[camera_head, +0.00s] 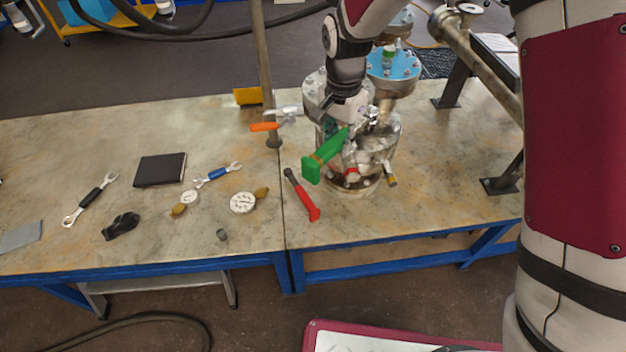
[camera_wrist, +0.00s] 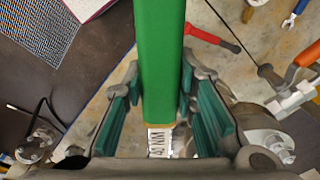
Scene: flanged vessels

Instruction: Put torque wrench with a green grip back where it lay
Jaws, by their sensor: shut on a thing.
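The torque wrench with a green grip (camera_head: 322,158) is held up in front of the steel flanged vessel (camera_head: 385,150), its grip tilted down to the left. My gripper (camera_head: 347,138) is shut on it. In the wrist view the green grip (camera_wrist: 158,60) runs between the teal-padded fingers of my gripper (camera_wrist: 160,105), with a white label reading "40 NM" below it. The rest of the wrench is hidden by my gripper.
A red-handled tool (camera_head: 302,195) lies left of the vessel, with an orange-handled tool (camera_head: 266,127) behind it by the upright post (camera_head: 263,70). Further left are a black notebook (camera_head: 161,168), blue wrench (camera_head: 218,174), gauge (camera_head: 243,202) and black-handled wrench (camera_head: 90,199).

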